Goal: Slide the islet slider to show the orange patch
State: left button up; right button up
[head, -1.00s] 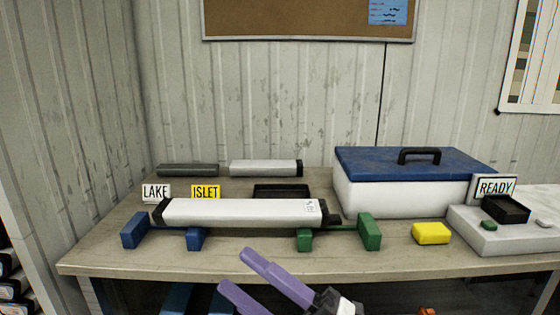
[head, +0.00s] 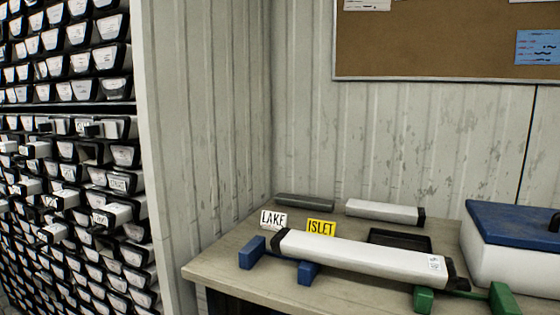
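The yellow ISLET sign (head: 321,228) stands on the bench in the head view, beside the white LAKE sign (head: 273,220). In front of the signs, a long white core liner (head: 360,256) with black ends lies across blue blocks (head: 308,272) and green blocks (head: 424,299). Behind the ISLET sign lies a shorter white tube (head: 384,212) with a black end. I cannot make out a part that is clearly the islet slider, and no orange patch shows. Neither of my grippers is in view.
A dark grey tube (head: 305,202) and a black tray (head: 400,240) are on the bench (head: 225,262). A white box with a blue lid (head: 515,224) stands at right. A tall rack of labelled core boxes (head: 70,150) fills the left side.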

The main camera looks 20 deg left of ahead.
aim_at(97, 130)
jog(key=u, duration=2.35)
